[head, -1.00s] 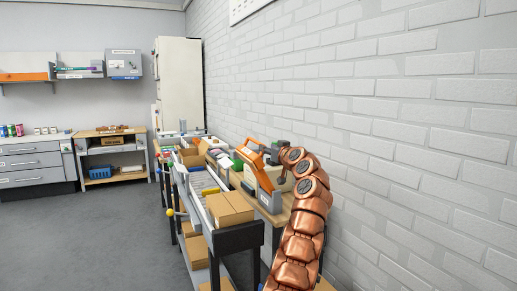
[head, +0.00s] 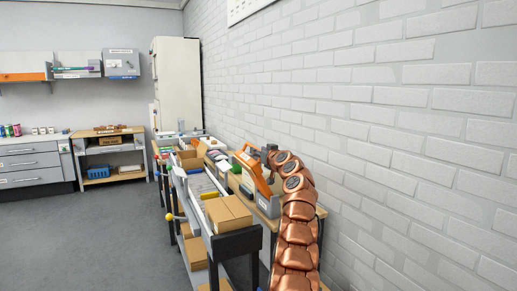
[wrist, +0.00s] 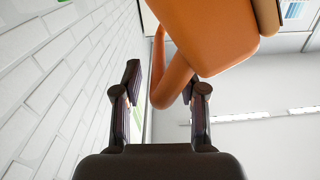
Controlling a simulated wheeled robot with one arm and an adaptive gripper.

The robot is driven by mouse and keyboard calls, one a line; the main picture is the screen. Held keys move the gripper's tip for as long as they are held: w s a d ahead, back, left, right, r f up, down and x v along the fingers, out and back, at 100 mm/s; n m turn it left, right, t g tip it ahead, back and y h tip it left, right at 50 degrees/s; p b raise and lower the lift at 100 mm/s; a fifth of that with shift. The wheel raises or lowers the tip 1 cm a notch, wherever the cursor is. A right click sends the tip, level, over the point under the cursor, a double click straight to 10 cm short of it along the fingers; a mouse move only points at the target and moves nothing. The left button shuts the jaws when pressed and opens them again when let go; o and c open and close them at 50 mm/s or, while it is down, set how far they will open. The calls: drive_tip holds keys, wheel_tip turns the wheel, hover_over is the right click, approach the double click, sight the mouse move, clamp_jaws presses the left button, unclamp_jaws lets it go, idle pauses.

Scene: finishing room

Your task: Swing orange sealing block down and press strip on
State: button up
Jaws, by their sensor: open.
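The orange sealing block (head: 251,166) stands tilted on the grey sealing machine (head: 268,204) on the bench along the brick wall. My copper arm reaches it from the right, and my gripper (head: 269,150) is small and dark at its upper end. In the wrist view the block (wrist: 218,38) fills the upper middle, with a curved orange handle (wrist: 172,85) hanging below it. My gripper (wrist: 165,88) is open, with the handle showing between its two dark fingers. Contact cannot be told. The strip cannot be made out.
A cardboard box (head: 228,213) stands at the near end of the conveyor (head: 199,184), left of the machine. The brick wall (head: 400,130) runs close along the right. The floor (head: 95,235) at left is clear.

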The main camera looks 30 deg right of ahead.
drive_tip(key=shift+w+d+p, duration=0.1)
drive_tip(key=shift+w+p, duration=0.2)
drive_tip(key=shift+w, duration=0.15)
drive_tip(key=shift+c, duration=0.3)
clamp_jaws()
idle(0.4)
